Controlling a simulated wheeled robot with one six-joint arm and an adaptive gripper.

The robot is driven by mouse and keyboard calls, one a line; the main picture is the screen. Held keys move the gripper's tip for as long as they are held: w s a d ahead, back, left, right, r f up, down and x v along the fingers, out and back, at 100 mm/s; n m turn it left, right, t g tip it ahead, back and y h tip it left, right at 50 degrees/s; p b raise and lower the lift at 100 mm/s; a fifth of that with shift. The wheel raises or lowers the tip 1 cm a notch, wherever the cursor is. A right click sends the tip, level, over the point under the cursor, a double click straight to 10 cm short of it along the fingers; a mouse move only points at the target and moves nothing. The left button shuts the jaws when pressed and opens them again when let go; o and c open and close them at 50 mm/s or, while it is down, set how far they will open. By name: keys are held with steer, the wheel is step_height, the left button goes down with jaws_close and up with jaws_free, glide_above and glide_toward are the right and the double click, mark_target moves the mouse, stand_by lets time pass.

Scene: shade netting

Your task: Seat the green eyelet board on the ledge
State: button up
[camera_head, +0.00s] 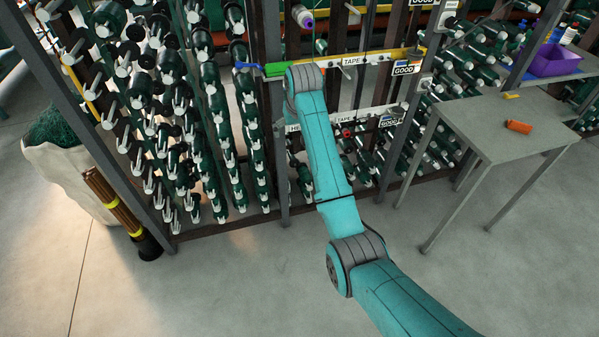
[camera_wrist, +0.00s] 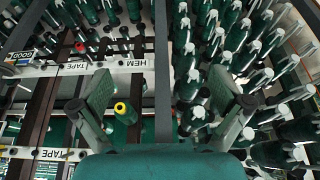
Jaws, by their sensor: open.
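A short bright green piece (camera_head: 277,69), which looks like the eyelet board, shows just left of my arm's end in the head view, level with the yellow ledge (camera_head: 333,60). A blue part (camera_head: 247,66) sticks out at its left. I cannot tell whether the green piece rests on the ledge or is apart from it. My gripper (camera_wrist: 163,93) is open in the wrist view, its two fingers wide apart. No board shows between them; a dark rack post runs there. In the head view my arm hides the gripper.
Racks of green spools stand left and right. A lower white rail (camera_head: 362,120) carries labels. A grey table (camera_head: 500,120) at right holds an orange piece (camera_head: 519,127). A purple bin (camera_head: 553,60) sits behind it. A white sack (camera_head: 65,170) stands left; the front floor is clear.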

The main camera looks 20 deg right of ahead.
steer(key=s+f, duration=0.2)
steer(key=f, duration=0.4)
steer(key=s+f, duration=0.2)
steer(key=f, duration=0.5)
steer(key=shift+s+f, duration=0.25)
steer(key=shift+s, duration=0.05)
steer(key=s+f+t, duration=0.2)
steer(key=s+f, duration=1)
steer(key=f, duration=0.1)
steer(key=s+f+t, duration=0.2)
steer(key=s, duration=0.8)
steer(key=s+f+t, duration=0.1)
steer(key=s+f, duration=0.1)
steer(key=s, duration=0.8)
steer(key=s+r+t, duration=0.5)
steer(key=s+r, duration=2)
steer(key=s, duration=0.3)
steer(key=shift+s, duration=0.4)
